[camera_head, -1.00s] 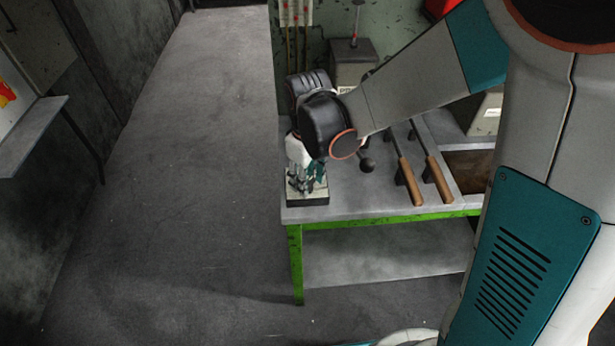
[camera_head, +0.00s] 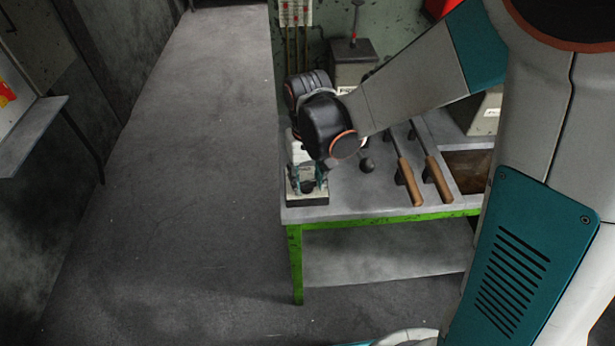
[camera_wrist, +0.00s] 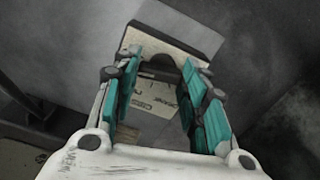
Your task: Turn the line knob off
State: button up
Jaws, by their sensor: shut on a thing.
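The line knob (camera_head: 308,187) is a small dark knob on top of a low box (camera_head: 307,201) with a pale top plate, at the front left corner of the bench. My gripper (camera_head: 307,180) reaches down over the box, with one teal finger on each side of the knob. In the wrist view, my gripper (camera_wrist: 160,62) is shut on the dark knob (camera_wrist: 162,64), whose far side shows between the fingertips. The pale plate (camera_wrist: 152,98) carries dark lettering, too blurred to read surely.
The grey bench (camera_head: 345,205) has a green frame. Two wooden-handled tools (camera_head: 410,180) lie right of my gripper, near a black ball-topped lever (camera_head: 367,165). A grey box with a lever (camera_head: 354,72) stands behind. The floor (camera_head: 190,170) to the left is clear.

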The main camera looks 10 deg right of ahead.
jog(key=shift+m, duration=1.1)
jog(key=o, duration=1.1)
jog(key=shift+c, duration=0.2)
